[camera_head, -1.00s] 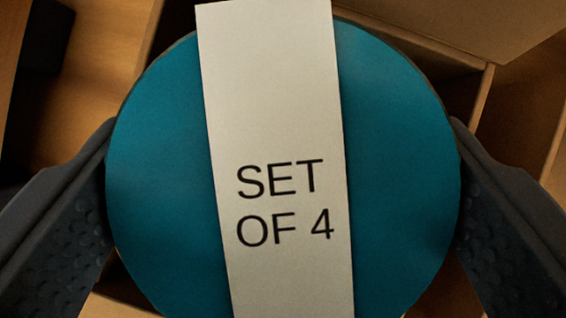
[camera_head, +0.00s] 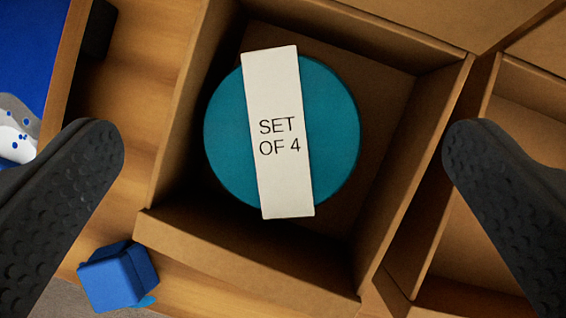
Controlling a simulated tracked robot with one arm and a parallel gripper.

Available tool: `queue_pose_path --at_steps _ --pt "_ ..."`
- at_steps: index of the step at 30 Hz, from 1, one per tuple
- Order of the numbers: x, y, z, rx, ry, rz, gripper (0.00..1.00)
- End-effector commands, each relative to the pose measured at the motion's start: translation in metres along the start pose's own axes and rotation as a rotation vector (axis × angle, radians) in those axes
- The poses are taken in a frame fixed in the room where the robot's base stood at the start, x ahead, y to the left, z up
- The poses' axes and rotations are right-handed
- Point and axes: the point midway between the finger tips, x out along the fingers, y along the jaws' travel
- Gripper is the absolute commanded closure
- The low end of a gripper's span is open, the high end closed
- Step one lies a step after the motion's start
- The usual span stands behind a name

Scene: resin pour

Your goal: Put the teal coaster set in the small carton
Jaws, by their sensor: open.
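The teal coaster set (camera_head: 336,130) is a round teal stack with a white paper band reading "SET OF 4". It is inside the small carton (camera_head: 250,262), an open brown cardboard box, lying toward its left and middle with bare floor showing to its right. My gripper (camera_head: 284,145) is open, with one dark finger on each side of the view. The fingers are apart from the set and nothing is between them in contact. The set's underside is hidden.
A larger cardboard box (camera_head: 510,110) adjoins on the right. A carton flap (camera_head: 440,20) spreads at the top. A blue cube-like object (camera_head: 115,278) is at the lower left on the wooden table (camera_head: 140,90). A blue surface with a grey-white spotted thing (camera_head: 15,125) is at the left edge.

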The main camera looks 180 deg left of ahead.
Motion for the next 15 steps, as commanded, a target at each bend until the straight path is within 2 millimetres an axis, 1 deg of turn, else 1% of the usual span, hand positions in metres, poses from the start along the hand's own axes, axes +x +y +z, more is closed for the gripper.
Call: queue_pose_path --at_steps 1,6,9,12,15 --pt "-0.012 -0.001 -0.001 -0.001 0.003 -0.001 0.01" --pt "-0.047 -0.001 -0.002 -0.001 0.004 -0.001 0.01" --pt "-0.064 -0.001 -0.001 -0.001 0.001 0.000 0.01" --pt "-0.075 0.000 -0.001 0.000 0.000 0.000 0.01" --pt "-0.081 0.000 0.000 0.000 0.000 0.000 0.01"
